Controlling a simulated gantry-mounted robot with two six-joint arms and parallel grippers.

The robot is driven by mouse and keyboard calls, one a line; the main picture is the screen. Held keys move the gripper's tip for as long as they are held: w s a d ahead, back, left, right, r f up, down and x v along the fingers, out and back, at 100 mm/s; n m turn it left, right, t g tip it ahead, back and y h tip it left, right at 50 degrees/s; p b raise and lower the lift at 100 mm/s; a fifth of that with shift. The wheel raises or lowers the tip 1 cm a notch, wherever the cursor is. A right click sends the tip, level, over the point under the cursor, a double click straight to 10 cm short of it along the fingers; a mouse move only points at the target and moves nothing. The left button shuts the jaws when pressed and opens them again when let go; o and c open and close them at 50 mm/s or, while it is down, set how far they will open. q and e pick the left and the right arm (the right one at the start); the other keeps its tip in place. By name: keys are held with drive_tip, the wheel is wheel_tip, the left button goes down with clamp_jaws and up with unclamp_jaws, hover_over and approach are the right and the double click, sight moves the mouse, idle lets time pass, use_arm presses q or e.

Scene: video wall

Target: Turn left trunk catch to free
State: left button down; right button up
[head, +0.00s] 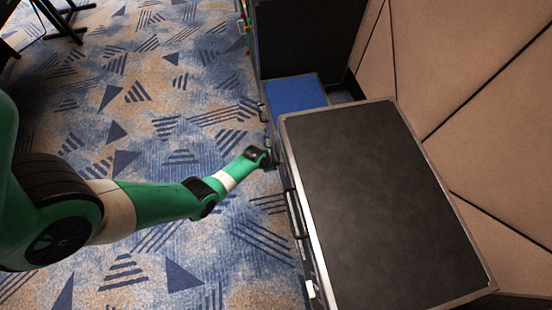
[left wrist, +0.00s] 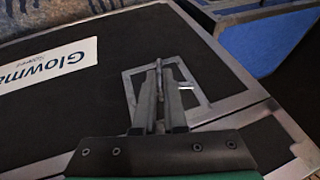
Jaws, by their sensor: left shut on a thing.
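The black trunk (head: 375,200) with metal edges stands at the right in the head view, its lid down. Its front face (left wrist: 100,110) fills much of the left wrist view. The left catch (left wrist: 158,70) sits in a metal recessed plate (left wrist: 187,87) on that face. My left gripper (left wrist: 160,85) is shut on the catch, its two fingers on either side of it. In the head view my left gripper (head: 268,160) reaches the trunk's front side near its far end; its fingertips are hard to make out there. My right gripper is not in view.
A beige panelled wall (head: 470,90) is at the right. The patterned carpet (head: 150,100) at left is mostly clear.

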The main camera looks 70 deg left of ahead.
use_arm(q)
drive_tip(key=shift+w+a+r+n+h+b, duration=0.1)
drive_tip(key=shift+a+n+h+b, duration=0.2)
drive_tip(key=shift+h, duration=0.4)
drive_tip(key=shift+w+a+r+h+b, duration=0.1)
drive_tip(key=shift+h+b, duration=0.25)
drive_tip(key=shift+h, duration=0.35)
drive_tip(key=shift+d, duration=0.1)
drive_tip(key=c, duration=1.1)
unclamp_jaws()
drive_tip(key=shift+o, duration=0.6)
drive_tip(key=shift+w+d+f, duration=0.1)
drive_tip(key=shift+s+r+p, duration=0.2)
drive_tip(key=shift+r+p, duration=0.15)
drive_tip(key=p+v, duration=1)
drive_tip(key=p, duration=0.2)
drive_tip(key=shift+r, duration=0.5)
drive_tip(key=shift+w, duration=0.1)
